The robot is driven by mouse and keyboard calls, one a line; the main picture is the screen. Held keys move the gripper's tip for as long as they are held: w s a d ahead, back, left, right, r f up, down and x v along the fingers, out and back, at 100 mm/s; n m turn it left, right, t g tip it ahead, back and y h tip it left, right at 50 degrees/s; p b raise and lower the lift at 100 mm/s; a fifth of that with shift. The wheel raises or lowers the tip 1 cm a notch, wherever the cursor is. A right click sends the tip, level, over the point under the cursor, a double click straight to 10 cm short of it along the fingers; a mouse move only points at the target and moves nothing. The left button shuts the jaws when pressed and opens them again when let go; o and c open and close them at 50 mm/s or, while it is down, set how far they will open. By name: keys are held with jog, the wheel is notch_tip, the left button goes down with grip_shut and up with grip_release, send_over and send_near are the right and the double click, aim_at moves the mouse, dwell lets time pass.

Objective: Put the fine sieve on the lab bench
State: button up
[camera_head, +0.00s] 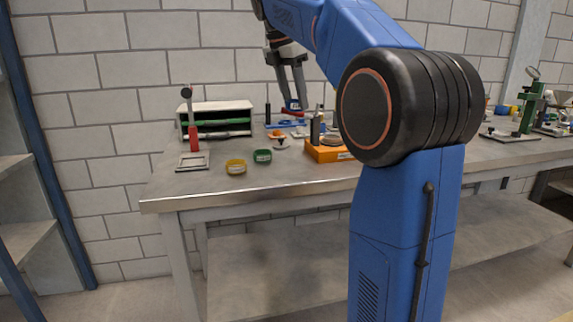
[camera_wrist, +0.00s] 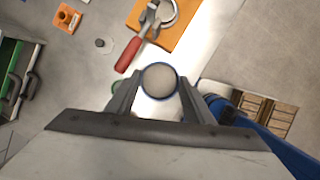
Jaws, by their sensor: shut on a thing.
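My gripper (camera_head: 291,92) is above the lab bench (camera_head: 300,176), pointing down, and its fingers also show in the wrist view (camera_wrist: 158,92). It is shut on a round blue-rimmed sieve (camera_wrist: 159,79) with a pale grey face, which I take to be the fine sieve. In the head view the sieve shows as a small blue piece (camera_head: 292,104) at the fingertips. It appears to be held above the bench, but its exact height is hard to tell.
A green stand (camera_head: 529,108) is far right.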

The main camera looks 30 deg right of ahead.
notch_tip(320, 180, down, 17)
dwell(0.6)
jog(key=o, duration=1)
jog(key=shift+f, duration=0.1)
jog(key=shift+o, duration=0.2)
jog(key=v, duration=1.2)
jog(key=s+a+f+m+t+y, duration=0.1)
jog(key=s+a+f+m, duration=0.3)
jog(key=s+f, duration=0.5)
jog(key=s+a+f+m+t+y, duration=0.1)
jog(key=s+a+f+m, duration=0.3)
jog(key=s+f+m, duration=0.4)
jog(key=s+a+f+m+t+y, duration=0.1)
jog(key=s+a+f+m+t, duration=0.1)
jog(key=s+f+m, duration=0.5)
jog(key=s+a+f, duration=0.1)
jog(key=s+f, duration=0.4)
jog(key=s, duration=0.1)
jog(key=shift+a+f, duration=0.25)
jog(key=shift+a, duration=0.15)
